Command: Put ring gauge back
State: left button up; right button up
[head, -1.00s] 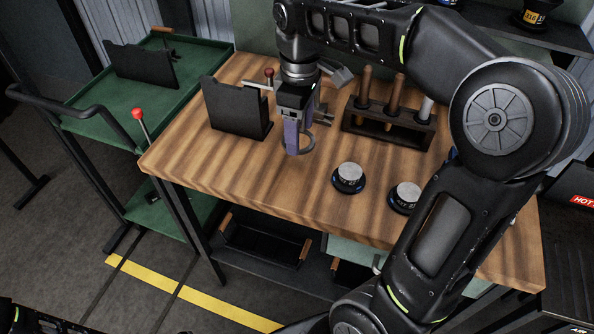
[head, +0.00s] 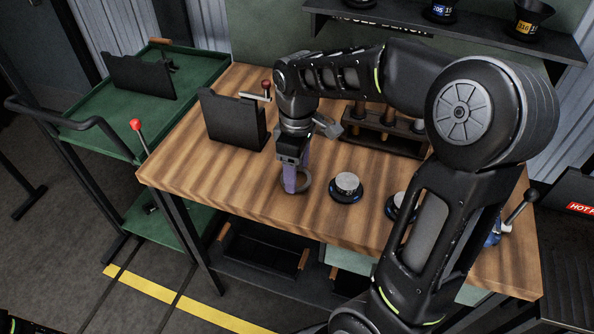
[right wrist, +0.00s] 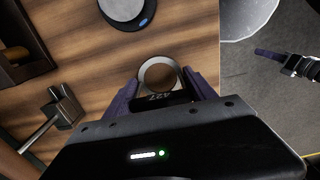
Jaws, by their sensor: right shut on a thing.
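The ring gauge (right wrist: 158,73) is a grey metal ring with a black marked tag. My right gripper (head: 293,185) is shut on it, with purple fingers on either side of the tag in the right wrist view. In the head view the ring (head: 283,187) shows around the fingertips, over the front part of the wooden table (head: 215,175). I cannot tell whether it touches the wood. My left gripper (right wrist: 275,55) shows at the right of the right wrist view, over the floor; whether its fingers are open is unclear.
Round metal-topped pieces on dark bases (head: 346,188) stand just right of the ring. A dark upright plate (head: 235,122) stands at the left. A tool rack (head: 385,140) is behind my arm. A green cart (head: 100,125) stands left; a shelf (head: 460,38) is at the back.

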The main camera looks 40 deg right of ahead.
jog(key=shift+f, duration=0.6)
jog(key=o, duration=1.4)
jog(key=shift+f, duration=0.1)
notch_tip(320, 180, up, 12)
jog(key=shift+r, duration=0.15)
